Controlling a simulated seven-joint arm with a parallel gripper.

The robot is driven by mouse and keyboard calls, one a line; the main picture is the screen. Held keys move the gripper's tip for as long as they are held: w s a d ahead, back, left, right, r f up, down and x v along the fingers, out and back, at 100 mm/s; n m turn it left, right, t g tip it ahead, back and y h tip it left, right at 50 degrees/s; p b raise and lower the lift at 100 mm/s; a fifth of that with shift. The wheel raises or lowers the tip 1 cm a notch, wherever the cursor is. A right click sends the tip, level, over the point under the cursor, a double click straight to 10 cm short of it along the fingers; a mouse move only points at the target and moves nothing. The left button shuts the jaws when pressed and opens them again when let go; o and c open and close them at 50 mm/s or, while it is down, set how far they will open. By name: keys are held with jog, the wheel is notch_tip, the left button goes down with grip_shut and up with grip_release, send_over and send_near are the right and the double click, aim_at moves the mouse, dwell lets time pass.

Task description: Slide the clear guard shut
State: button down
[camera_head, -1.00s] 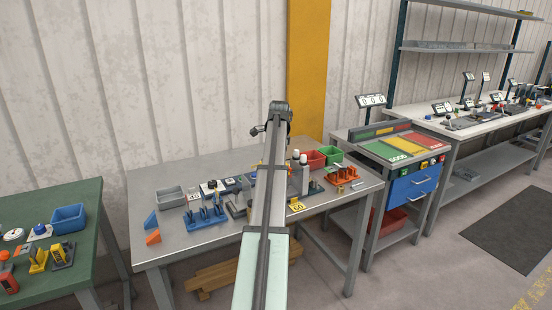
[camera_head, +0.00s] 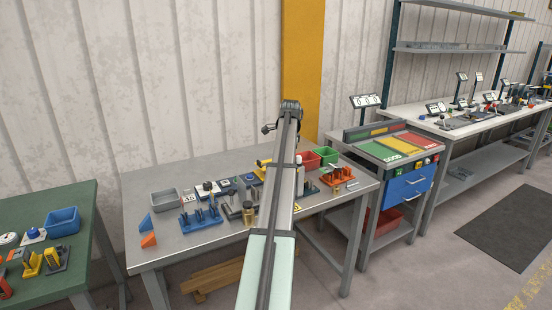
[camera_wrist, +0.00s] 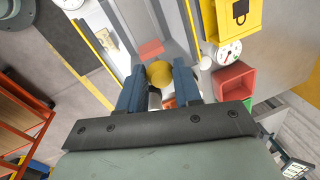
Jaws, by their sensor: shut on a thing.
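In the wrist view, the blue fingers of my gripper (camera_wrist: 159,82) are closed on a round yellow knob (camera_wrist: 160,72). The knob sits at the near end of a pale grey channel between two upright walls. I cannot make out the clear guard's pane or its edges, so how far it is open does not show. In the head view my arm covers the gripper and most of the bender. A yellow part (camera_head: 262,169) shows just left of the arm.
The grey workbench (camera_head: 150,188) also holds blue stands (camera_head: 203,216), a grey bin (camera_head: 165,199), a red bin (camera_head: 307,160) and an orange rack (camera_head: 338,177). In the wrist view a red box (camera_wrist: 234,82) and a yellow lock-marked panel (camera_wrist: 238,20) stand close right of the fingers.

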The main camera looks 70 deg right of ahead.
jog(key=shift+s+d, duration=0.2)
jog(key=c, duration=1.1)
grip_release()
jog(key=shift+c, duration=0.2)
jog(key=o, duration=0.4)
jog(key=shift+c, duration=0.2)
jog(key=shift+r, duration=0.1)
notch_tip(320, 180, up, 13)
jog(key=s+a, duration=0.1)
jog(key=a, duration=0.1)
jog(key=shift+s+a+r, duration=0.15)
jog(key=shift+s+r, duration=0.05)
